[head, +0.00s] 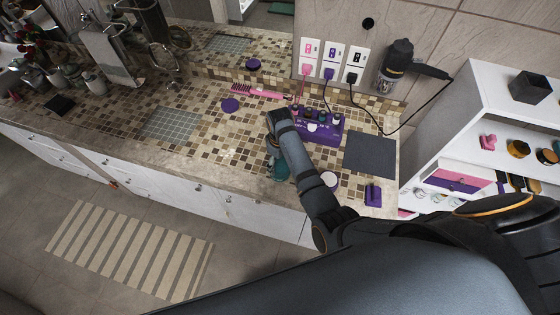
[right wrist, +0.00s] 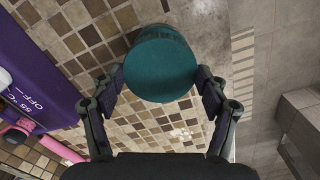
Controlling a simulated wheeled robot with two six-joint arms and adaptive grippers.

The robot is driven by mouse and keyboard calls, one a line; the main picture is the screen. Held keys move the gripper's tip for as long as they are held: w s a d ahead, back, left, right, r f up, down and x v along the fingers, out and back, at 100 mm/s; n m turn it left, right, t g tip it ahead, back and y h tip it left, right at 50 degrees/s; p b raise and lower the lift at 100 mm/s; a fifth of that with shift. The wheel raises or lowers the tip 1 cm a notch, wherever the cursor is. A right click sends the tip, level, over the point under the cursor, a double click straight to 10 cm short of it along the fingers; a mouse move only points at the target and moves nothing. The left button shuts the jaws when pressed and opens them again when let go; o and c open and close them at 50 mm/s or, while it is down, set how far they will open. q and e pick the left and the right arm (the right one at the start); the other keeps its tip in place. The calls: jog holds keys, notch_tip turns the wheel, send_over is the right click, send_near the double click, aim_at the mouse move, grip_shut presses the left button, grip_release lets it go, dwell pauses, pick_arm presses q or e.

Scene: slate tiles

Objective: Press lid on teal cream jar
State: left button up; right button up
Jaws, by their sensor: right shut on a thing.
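In the right wrist view a round teal lid (right wrist: 160,70) with a flat top sits between the fingertips of my right gripper (right wrist: 160,77). The fingers close on it from both sides. In the head view my right gripper (head: 273,150) is over the counter's front part, and teal (head: 278,170) shows just below it. I cannot tell how much of that teal is lid and how much is jar. Whether the lid touches a jar is hidden. My left gripper is not in view.
Behind my gripper stands a purple box (head: 318,127) with knobs. To the right are a dark mat (head: 370,155), a small white round thing (head: 329,180) and a purple block (head: 373,195). A pink comb (head: 258,91) and a purple disc (head: 230,105) lie further back. The counter (head: 205,150) left of my gripper is mostly clear.

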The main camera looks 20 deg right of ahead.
jog(key=o, duration=0.9)
jog(key=shift+o, duration=0.2)
jog(key=shift+r, duration=0.1)
jog(key=shift+r, duration=3.4)
grip_shut()
jog(key=shift+f, duration=0.1)
jog(key=shift+f+b, duration=1.35)
jog(key=shift+f, duration=2.35)
